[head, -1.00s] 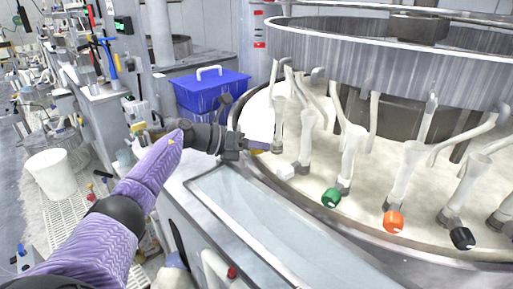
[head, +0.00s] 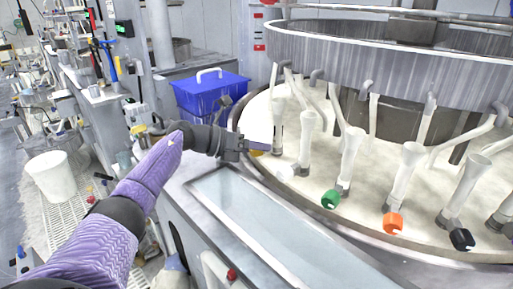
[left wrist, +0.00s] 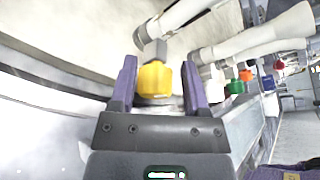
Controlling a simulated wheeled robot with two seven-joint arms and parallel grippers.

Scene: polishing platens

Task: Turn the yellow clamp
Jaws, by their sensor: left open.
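The yellow clamp (left wrist: 154,79) is a rounded yellow knob at the end of a white tube. In the left wrist view it sits between the two purple fingers of my left gripper (left wrist: 157,85), which are open with a gap on each side of it. In the head view only a little yellow of the clamp (head: 257,152) shows by the fingers of my left gripper (head: 258,146), at the platen's left rim. My right gripper is not in view.
White, green (head: 331,199), orange (head: 393,222) and black (head: 462,239) knobs line the round platen's rim (head: 370,238). White tubes rise above them. A blue box (head: 210,92) stands behind my left arm. A glass-topped ledge (head: 260,225) lies in front.

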